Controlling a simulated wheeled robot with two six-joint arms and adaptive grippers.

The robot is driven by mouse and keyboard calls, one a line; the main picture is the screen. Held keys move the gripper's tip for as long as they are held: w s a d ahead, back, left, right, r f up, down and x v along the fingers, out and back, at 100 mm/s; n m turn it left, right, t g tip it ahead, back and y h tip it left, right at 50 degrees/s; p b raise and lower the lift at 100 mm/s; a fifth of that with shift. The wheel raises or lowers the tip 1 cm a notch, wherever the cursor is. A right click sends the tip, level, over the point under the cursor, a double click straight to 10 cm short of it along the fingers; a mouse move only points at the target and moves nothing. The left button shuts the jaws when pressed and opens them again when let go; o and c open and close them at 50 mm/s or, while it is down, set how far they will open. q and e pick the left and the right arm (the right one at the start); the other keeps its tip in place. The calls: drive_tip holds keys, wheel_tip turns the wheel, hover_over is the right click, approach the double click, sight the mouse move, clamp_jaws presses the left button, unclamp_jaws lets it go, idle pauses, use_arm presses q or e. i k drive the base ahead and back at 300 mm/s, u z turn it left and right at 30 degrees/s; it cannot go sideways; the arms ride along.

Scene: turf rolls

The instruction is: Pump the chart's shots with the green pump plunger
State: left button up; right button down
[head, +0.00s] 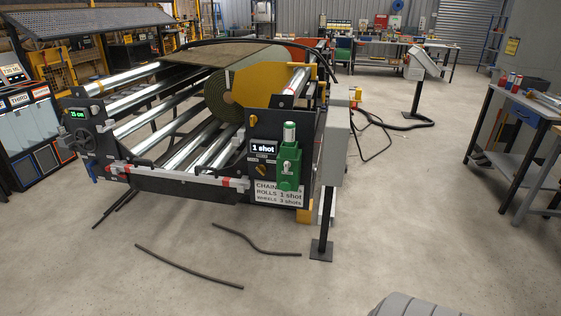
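The green pump (289,168) is mounted on the dark end panel of the turf-roll machine, near the middle of the head view. Its plunger (289,133) stands upright on top, with a pale shaft and a green top. A small display (263,149) left of the pump reads "1 shot". The white chart (279,194) below reads "ROLLS 1 shot" and "WHEELS 3 shots". The pump's lower end covers part of the "CHAIN" line, so its value is hidden. Neither of my grippers is in view.
A turf roll (226,97) lies on the machine's rollers behind the panel. A grey box on a post (334,148) stands close right of the pump. Dark hoses (188,267) lie on the floor in front. A workbench (520,112) is at right; open floor lies between.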

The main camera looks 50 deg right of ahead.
sight(285, 186)
drive_tip(key=u, duration=0.1)
drive_tip(key=i, duration=1.15)
drive_tip(key=z, duration=0.3)
drive_tip(key=i, duration=1.5)
drive_tip(key=z, duration=1.75)
drive_tip(key=i, duration=0.7)
drive_tip(key=z, duration=0.75)
